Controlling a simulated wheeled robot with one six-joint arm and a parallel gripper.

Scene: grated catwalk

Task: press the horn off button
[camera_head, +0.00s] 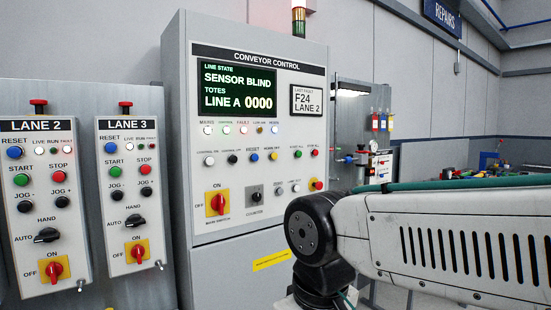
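The conveyor control panel (222,140) is a grey cabinet face with a row of push buttons below a row of lamps. The horn off button is the yellow button (273,156) in that row, under a small label that seems to read horn off. The blue reset button (254,157) is on its left and a green button (297,155) is on its right. My arm crosses the lower right of the view, in front of the cabinet's lower right part, and leaves the yellow button uncovered. My gripper is not in view.
Lane 2 (36,190) and lane 3 (105,200) boxes with similar buttons stand at the left. The red main switch (217,203) is below the button row. A display (238,92) reads sensor blind. A workbench with coloured items (490,170) is at the right.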

